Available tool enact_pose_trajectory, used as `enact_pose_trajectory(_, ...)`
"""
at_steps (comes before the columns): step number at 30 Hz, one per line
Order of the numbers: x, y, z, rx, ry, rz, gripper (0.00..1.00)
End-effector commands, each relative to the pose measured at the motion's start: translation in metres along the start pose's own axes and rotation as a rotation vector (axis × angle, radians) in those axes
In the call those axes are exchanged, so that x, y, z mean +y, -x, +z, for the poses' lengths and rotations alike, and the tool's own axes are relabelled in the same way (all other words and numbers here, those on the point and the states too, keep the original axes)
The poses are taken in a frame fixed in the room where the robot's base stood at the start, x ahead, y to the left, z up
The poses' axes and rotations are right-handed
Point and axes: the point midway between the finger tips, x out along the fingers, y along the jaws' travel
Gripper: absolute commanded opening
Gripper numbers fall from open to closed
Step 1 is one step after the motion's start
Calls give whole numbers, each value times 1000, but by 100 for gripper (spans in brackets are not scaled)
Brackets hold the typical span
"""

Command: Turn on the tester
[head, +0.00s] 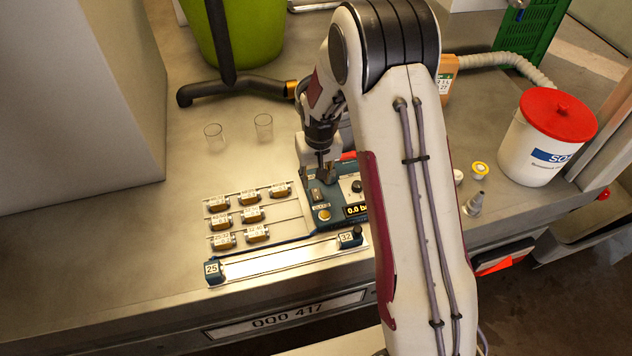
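The tester (334,217) is a blue box on the bench near the middle of the head view. It has a small lit display (356,210) reading "0.0 ba", with the rest of the text cut off by my arm. A yellow round button (324,215), a dark knob (357,186) and a small switch (316,195) show on its top. My gripper (327,178) points down just over the tester's back left part. Its fingers look close together, but they are too small to tell open from shut. Whether they touch the tester is unclear. My arm hides the tester's right side.
Several labelled amber pieces (250,214) sit in rows left of the tester. A metal rail (285,262) with ends marked 25 and 32 lies in front. Two clear cups (264,127) stand behind. A white bucket with a red lid (545,138) stands right.

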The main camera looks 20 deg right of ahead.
Motion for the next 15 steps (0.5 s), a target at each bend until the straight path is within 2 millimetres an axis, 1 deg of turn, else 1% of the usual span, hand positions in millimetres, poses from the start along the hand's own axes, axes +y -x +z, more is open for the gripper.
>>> enact_pose_trajectory(3, 0, 16, -1, 3, 0, 0, 33)
enact_pose_trajectory(15, 0, 62, 0, 2, 0, 0, 33)
